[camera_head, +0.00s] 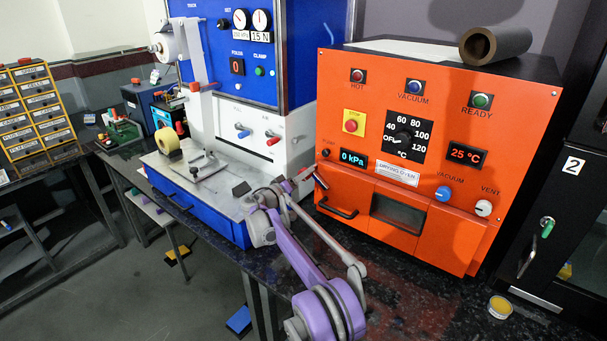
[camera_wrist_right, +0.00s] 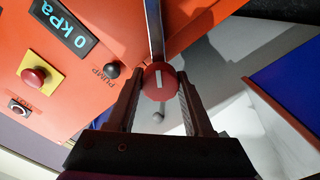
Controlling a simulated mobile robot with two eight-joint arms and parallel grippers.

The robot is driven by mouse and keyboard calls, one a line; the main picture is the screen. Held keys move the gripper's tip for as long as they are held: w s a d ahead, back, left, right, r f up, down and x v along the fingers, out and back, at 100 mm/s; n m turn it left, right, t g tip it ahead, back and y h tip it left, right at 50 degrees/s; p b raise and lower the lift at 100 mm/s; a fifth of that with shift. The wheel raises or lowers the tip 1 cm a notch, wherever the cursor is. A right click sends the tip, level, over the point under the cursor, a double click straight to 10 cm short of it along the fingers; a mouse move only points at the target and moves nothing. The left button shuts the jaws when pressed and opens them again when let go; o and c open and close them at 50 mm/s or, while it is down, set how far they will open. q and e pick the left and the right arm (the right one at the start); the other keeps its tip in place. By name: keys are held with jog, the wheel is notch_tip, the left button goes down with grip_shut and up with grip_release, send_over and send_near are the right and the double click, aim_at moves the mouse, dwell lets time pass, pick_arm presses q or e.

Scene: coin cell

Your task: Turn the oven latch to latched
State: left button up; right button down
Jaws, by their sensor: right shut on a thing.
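The orange drying oven (camera_head: 430,110) stands on the dark bench, its front door closed or nearly so. The oven latch, a round red knob with a white mark (camera_wrist_right: 160,82), sits between the two dark fingers of my right gripper (camera_wrist_right: 160,100) in the wrist view. A thin lever with a grey ball end shows just below the knob. In the head view, my right gripper (camera_head: 302,180) is at the left edge of the oven front, by the latch (camera_head: 320,181), and largely hides its surroundings. It is shut on the latch. My left gripper is out of view.
A dark door handle (camera_head: 337,209) lies just right of the latch, below the pressure display (camera_head: 354,158). The blue and white machine (camera_head: 240,130) stands close on the left. A small yellow-topped tin (camera_head: 500,307) sits at the right.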

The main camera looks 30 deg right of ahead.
jog(key=n, duration=0.3)
jog(key=shift+n, duration=0.3)
jog(key=shift+n+p, duration=0.3)
jog(key=shift+n, duration=1.2)
jog(key=shift+c, duration=1.5)
grip_release()
jog(key=shift+a, duration=0.15)
jog(key=b+v, duration=0.1)
jog(key=v, duration=0.9)
jog(key=shift+s+a, duration=0.15)
jog(key=shift+a, duration=0.1)
